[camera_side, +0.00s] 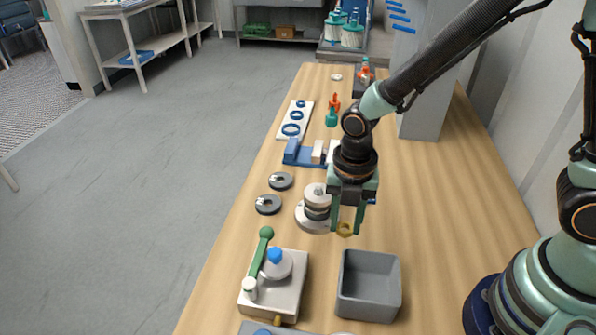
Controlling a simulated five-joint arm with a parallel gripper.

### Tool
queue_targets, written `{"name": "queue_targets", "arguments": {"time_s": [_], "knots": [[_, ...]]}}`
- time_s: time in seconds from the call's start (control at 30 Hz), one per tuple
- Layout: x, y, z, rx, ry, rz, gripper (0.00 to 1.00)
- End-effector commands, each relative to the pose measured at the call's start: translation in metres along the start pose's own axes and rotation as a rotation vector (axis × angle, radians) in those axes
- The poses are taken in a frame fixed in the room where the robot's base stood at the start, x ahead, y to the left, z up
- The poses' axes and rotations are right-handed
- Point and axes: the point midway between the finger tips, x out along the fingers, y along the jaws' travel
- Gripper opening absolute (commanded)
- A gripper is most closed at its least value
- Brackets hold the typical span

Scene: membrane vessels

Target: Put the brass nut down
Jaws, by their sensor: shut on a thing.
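The brass nut (345,229) is a small gold-coloured ring in the side view. My gripper (346,224) points down and is shut on the nut, with one green finger on each side of it. The nut appears to be a little above the wooden table (450,200), though its exact height is hard to tell. It is just right of a round metal vessel (313,217) and behind a grey bin (369,286).
The grey bin is open at the top. A beige base with a green lever (261,252) stands front left. Two dark rings (268,204) lie left of the vessel. A blue holder (300,154) and a white board with blue rings (295,119) lie farther back. The table's right side is clear.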

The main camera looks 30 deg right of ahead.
Motion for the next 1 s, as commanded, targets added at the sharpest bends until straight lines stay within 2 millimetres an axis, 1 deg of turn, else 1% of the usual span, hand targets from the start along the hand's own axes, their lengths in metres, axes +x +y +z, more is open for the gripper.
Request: {"name": "queue_targets", "arguments": {"time_s": [0.03, 0.27, 0.4, 0.5, 0.97, 1.0], "knots": [[0.007, 0.0, 0.0, 0.0, 0.001, -0.004, 0.0], [0.023, 0.0, 0.0, 0.001, 0.0, -0.001, 0.0], [0.041, 0.0, 0.0, 0.001, 0.001, -0.002, 0.0], [0.05, 0.001, 0.0, 0.001, 0.0, -0.001, 0.0], [0.057, 0.001, 0.0, 0.001, 0.0, 0.001, 0.0], [0.056, 0.001, 0.0, 0.001, -0.001, 0.002, 0.53]]}}
